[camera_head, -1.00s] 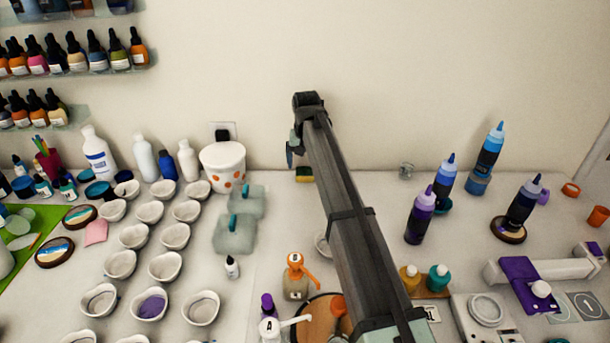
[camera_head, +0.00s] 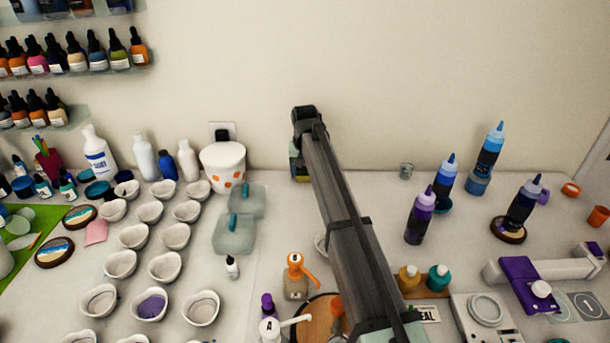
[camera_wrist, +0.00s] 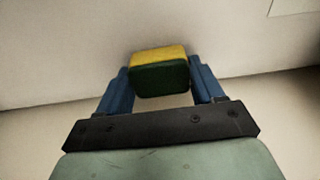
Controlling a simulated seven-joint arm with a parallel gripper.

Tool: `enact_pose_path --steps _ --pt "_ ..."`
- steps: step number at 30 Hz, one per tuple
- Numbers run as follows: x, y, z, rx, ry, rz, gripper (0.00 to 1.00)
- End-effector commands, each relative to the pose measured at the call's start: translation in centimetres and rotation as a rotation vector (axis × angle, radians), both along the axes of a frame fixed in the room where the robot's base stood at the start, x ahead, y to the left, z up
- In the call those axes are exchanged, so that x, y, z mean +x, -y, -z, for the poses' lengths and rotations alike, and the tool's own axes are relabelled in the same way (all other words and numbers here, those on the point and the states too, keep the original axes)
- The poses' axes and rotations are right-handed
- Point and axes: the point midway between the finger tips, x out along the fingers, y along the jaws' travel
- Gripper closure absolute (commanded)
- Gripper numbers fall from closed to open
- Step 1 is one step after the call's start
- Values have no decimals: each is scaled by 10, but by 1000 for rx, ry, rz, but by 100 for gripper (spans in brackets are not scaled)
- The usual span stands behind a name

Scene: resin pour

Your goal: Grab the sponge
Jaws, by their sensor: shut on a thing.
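The sponge (camera_wrist: 160,74) is a small block with a yellow layer and a dark green layer. In the wrist view it sits between the two blue fingers of my gripper (camera_wrist: 160,68), which is shut on it. In the head view, a small part of the sponge (camera_head: 301,179) shows below my gripper (camera_head: 298,166), near the foot of the back wall. My arm hides most of it there. I cannot tell whether the sponge still touches the table.
A white tub with orange dots (camera_head: 222,168) and pale translucent blocks (camera_head: 236,235) stand left of the arm. An orange pump bottle (camera_head: 296,280) is close by the arm. Dye bottles (camera_head: 420,215) stand to the right. The table between arm and dye bottles is mostly clear.

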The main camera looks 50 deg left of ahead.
Motion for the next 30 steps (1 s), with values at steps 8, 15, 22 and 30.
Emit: enact_pose_path --steps 8,15,22,30 --pt "0 0 0 0 0 0 63" --pt "0 0 0 0 0 0 64" --pt "0 0 -11 1 1 0 64" --pt "1 -1 -57 1 1 0 64"
